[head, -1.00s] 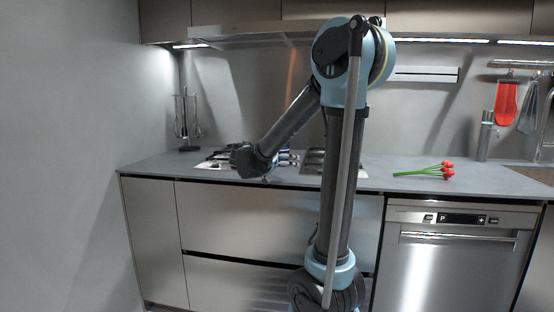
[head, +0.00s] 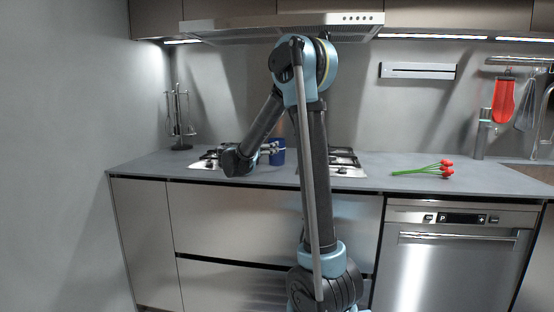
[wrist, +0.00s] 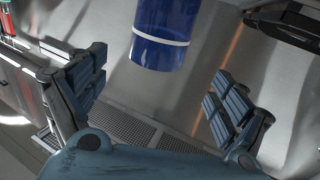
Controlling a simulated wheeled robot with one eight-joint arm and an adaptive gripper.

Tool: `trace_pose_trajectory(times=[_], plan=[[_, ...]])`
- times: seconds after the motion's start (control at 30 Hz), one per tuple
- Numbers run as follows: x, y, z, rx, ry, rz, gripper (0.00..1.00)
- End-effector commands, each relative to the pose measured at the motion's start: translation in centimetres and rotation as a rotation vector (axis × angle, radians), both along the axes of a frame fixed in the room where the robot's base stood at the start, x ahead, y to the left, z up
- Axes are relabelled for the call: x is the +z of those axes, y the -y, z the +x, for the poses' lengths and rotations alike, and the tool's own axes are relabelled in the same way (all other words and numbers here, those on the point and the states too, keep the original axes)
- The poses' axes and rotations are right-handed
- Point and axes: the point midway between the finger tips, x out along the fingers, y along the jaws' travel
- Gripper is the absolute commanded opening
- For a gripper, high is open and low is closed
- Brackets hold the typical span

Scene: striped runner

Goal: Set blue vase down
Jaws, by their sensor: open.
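The blue vase (head: 277,152) is upright at the hob, between its left and right burners, in the head view. In the wrist view the blue vase (wrist: 161,30) shows a pale band and is cut off by the top edge. My gripper (head: 266,149) is just left of the vase in the head view, partly hidden by my wrist. In the wrist view my gripper (wrist: 155,92) is open, with its two fingers wide apart. The vase is beyond the fingertips, with a visible gap to each finger. What lies under the vase's base is hard to tell.
Red flowers with green stems (head: 425,170) lie on the counter (head: 385,182) to the right. A utensil rack (head: 180,120) stands at the left by the wall. The range hood (head: 270,30) hangs above. Counter between hob and flowers is clear.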

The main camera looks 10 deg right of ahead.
Motion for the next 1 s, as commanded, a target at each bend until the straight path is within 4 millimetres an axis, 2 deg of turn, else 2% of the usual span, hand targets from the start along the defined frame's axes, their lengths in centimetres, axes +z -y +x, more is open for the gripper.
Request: trace_pose_trajectory(times=[0.2,0.57,0.8,1.0], plan=[[0.0,2.2,2.6,-0.001,0.000,0.000,0.92],[-0.1,3.6,4.1,0.000,0.000,0.000,0.92],[-0.3,5.8,6.3,-0.003,0.000,0.000,0.92],[-0.3,6.7,7.4,-0.001,0.000,0.000,0.92]])
